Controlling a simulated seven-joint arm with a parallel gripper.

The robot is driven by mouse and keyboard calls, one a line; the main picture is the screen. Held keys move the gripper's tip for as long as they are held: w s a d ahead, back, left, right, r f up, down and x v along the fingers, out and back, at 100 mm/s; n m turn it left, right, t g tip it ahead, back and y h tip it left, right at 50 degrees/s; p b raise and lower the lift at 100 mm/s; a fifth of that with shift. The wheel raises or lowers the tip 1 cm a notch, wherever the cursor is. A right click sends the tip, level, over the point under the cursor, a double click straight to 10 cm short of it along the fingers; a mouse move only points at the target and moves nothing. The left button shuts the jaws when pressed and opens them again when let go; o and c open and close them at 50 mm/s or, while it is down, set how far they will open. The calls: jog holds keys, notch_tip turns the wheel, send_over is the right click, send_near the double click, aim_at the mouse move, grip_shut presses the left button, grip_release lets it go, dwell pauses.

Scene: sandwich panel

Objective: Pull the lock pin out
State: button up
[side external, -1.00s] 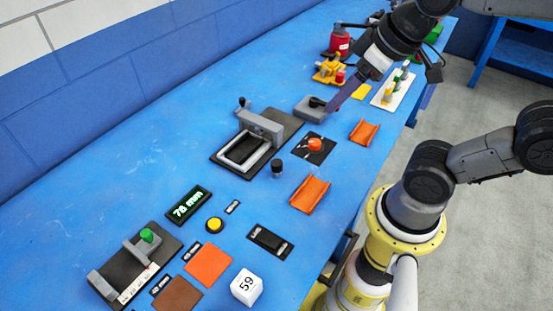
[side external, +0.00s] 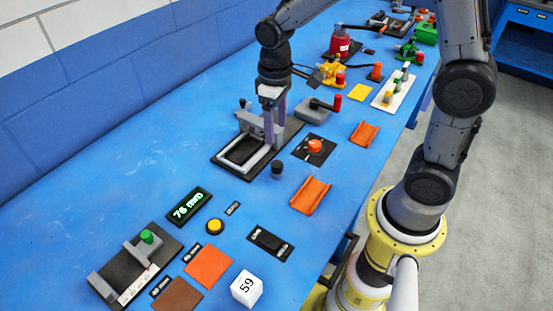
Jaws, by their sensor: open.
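My gripper (side external: 274,130) points down, its two fingers spread. It is over the right end of a grey bar on a black-based fixture with a light grey frame (side external: 262,160). I cannot tell whether the fingers touch the bar, which they partly hide. A small black knob (side external: 243,103) stands at the bar's far left end. A short black-capped post (side external: 277,168) stands in front of the fixture. No part is clearly recognisable as the lock pin; it may be one of these or hidden behind the fingers.
Right of the fixture are a grey block (side external: 314,113) with a red-tipped handle (side external: 337,103) and an orange button (side external: 315,146). A 76 mm display (side external: 188,205) and yellow button (side external: 215,226) are at front. Blue table (side external: 120,160) is free at left.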

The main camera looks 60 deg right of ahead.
aim_at(277, 164)
notch_tip(277, 164, down, 12)
jog(key=shift+d+r, duration=0.1)
jog(key=shift+c, duration=0.2)
grip_shut()
dwell(0.4)
